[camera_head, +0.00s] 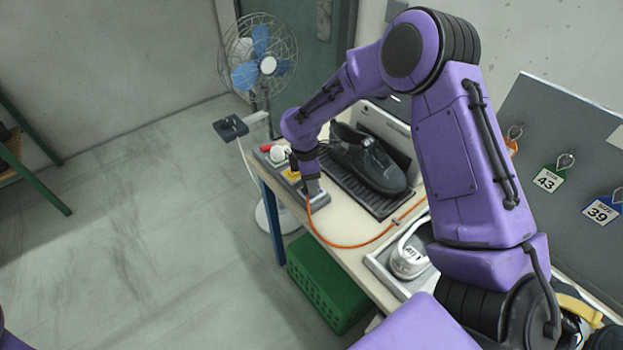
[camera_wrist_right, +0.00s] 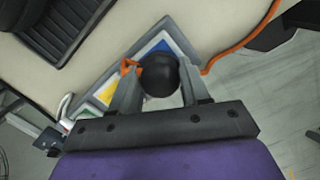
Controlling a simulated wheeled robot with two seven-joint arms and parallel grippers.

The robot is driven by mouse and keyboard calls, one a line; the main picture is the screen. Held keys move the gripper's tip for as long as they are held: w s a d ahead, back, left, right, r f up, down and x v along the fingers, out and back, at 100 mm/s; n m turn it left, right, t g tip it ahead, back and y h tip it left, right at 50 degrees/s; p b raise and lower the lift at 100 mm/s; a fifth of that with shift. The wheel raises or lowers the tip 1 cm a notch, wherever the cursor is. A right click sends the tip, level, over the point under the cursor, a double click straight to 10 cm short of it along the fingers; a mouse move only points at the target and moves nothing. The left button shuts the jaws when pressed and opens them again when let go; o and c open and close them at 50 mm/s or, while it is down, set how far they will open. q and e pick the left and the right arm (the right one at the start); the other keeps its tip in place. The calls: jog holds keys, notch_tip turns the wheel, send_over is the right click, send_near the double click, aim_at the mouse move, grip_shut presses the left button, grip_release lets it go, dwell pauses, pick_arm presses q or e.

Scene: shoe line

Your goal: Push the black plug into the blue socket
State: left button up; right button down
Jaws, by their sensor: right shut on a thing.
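My right gripper (camera_wrist_right: 160,82) is shut on the black plug (camera_wrist_right: 160,73), whose rounded dark end faces the wrist camera. In the head view the right gripper (camera_head: 313,189) is low over the near end of the socket board, and the plug is hidden there. The blue socket (camera_wrist_right: 163,46) shows as a blue patch just beyond the plug. The plug covers part of it, and I cannot tell whether the plug is in it or above it. My left gripper is out of view.
The grey socket board (camera_head: 263,157) has a yellow patch (camera_wrist_right: 109,91). An orange cable (camera_head: 349,246) runs across the table. A black shoe (camera_head: 369,160) sits on a black mat beside the board. A fan (camera_head: 259,65) and a green crate (camera_head: 321,287) stand near the table.

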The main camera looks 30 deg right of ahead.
jog(key=shift+f, duration=0.55)
jog(key=shift+c, duration=2.3)
grip_release()
